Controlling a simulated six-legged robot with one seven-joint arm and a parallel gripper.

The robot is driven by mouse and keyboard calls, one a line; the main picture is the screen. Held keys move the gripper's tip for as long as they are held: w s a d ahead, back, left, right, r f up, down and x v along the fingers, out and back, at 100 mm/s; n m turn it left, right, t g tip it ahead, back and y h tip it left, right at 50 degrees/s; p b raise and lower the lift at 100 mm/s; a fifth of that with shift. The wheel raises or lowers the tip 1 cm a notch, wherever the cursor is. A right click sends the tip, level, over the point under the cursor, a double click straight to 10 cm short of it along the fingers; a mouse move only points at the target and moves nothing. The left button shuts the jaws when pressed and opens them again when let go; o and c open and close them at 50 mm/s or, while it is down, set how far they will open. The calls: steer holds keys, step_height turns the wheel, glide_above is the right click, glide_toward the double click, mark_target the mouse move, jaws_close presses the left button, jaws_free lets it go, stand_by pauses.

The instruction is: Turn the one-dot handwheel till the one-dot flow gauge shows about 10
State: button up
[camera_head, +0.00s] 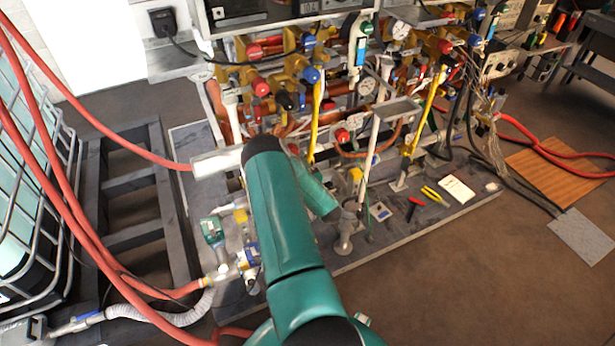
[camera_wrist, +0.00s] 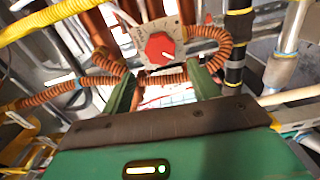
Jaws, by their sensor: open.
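In the wrist view a red faceted knob (camera_wrist: 160,47) with a white mark sits on a pale plate with dark lettering. I cannot see a one-dot mark on it, so I cannot tell whether it is the one-dot handwheel. My gripper (camera_wrist: 162,90) is open and empty, its two green fingers apart below the knob in the picture and not closed around it. In the head view several round gauges show on the pipework, one at the top (camera_head: 401,29) and one lower (camera_head: 364,85). Their dots and readings are too small to tell. I cannot make out my gripper there.
Ribbed copper-coloured hoses (camera_wrist: 100,81) run beside and below the knob. A black pipe with yellow bands (camera_wrist: 236,45) stands to its right. In the head view, red hoses (camera_head: 95,235) and a caged tank (camera_head: 25,190) are at the left.

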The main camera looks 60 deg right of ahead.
steer(key=v, duration=0.3)
steer(key=shift+s+a, duration=0.25)
steer(key=shift+s, duration=0.05)
steer(key=shift+s, duration=0.15)
stand_by(0.3)
